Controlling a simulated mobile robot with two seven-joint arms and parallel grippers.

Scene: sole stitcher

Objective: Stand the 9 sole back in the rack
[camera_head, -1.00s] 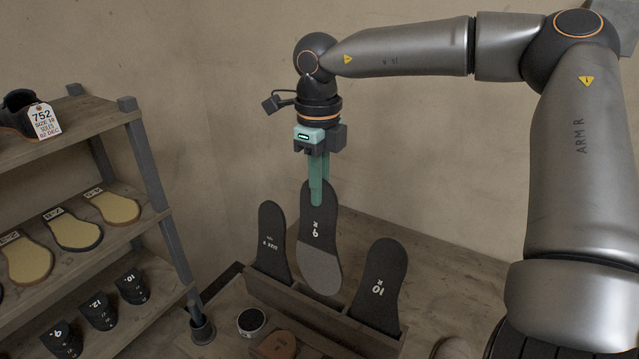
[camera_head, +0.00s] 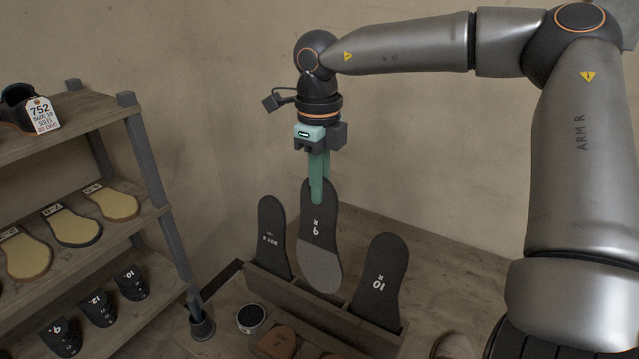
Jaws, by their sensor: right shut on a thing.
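The 9 sole (camera_head: 319,247), dark with a lighter grey lower end, hangs upright from my right gripper (camera_head: 317,190). The gripper's green fingers are shut on its top end. The rack (camera_head: 300,303) is a long wooden trough on the bench below. The sole's lower end overlaps the rack's middle in the picture, between two standing soles; I cannot tell whether it is inside the slot or just above or behind it. A dark sole (camera_head: 272,238) stands in the rack to the left, and the 10 sole (camera_head: 380,278) stands to the right. My left gripper is not in view.
Shelves (camera_head: 110,250) at the left hold tan soles, dark numbered pieces and a tagged shoe (camera_head: 25,108). The bench behind the rack is clear.

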